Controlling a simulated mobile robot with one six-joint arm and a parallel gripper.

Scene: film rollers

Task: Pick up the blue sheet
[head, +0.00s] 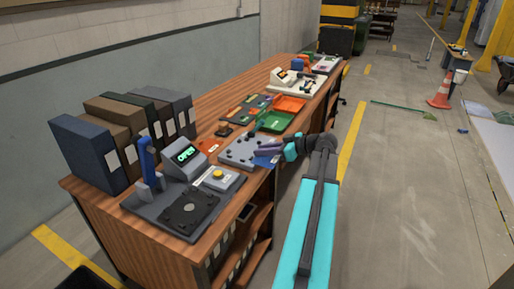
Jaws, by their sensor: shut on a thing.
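The blue sheet (264,162) shows as a small flat blue patch at the right edge of the grey roller board (238,150) on the wooden bench. My gripper (259,151) reaches in from the right, with its dark fingers directly over the sheet. The fingers are shut on the sheet's edge. Part of the sheet is hidden beneath the fingers, and I cannot tell whether it is lifted off the surface.
The long wooden bench (150,236) holds a grey station with a green-lit display (185,155), an orange sheet (209,145), green (275,121) and orange (289,104) trays, and upright binders (88,150). Open floor lies to the right, with an orange cone (441,95) farther off.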

